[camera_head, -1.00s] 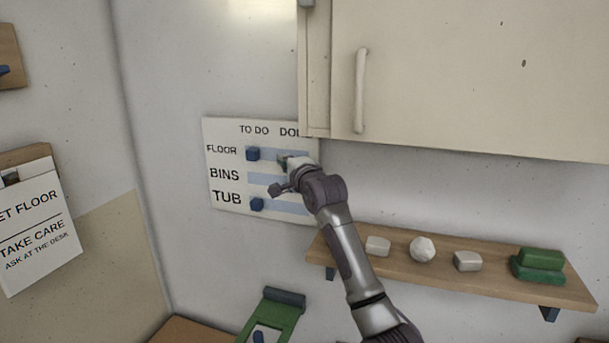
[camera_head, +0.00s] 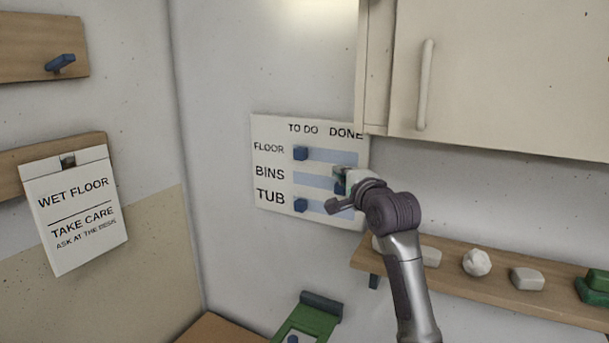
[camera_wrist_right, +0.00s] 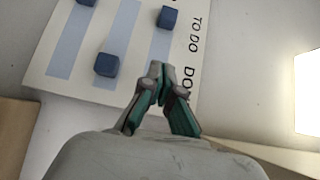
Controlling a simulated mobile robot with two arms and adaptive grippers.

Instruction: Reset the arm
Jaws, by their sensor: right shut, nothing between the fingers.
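My right gripper (camera_head: 340,176) is in front of the right side of a white chart board (camera_head: 270,133), its fingers shut and empty. In the right wrist view the green-grey fingertips (camera_wrist_right: 158,70) meet. The board has rows FLOOR, BINS and TUB and columns TO DO and DONE. The blue FLOOR block (camera_head: 300,153) and blue TUB block (camera_head: 300,205) sit at the TO DO end. The blue BINS block (camera_wrist_right: 106,64) sits toward the DONE end, apart from the fingers in the wrist view; my gripper mostly hides it in the head view. My left gripper is out of view.
A cabinet (camera_head: 480,80) with a vertical handle hangs above right. A wooden shelf (camera_head: 450,280) with pale pieces and green blocks lies behind and right of my arm. A wet-floor sign (camera_head: 80,225) hangs at left. A green item (camera_head: 318,315) is below the board.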

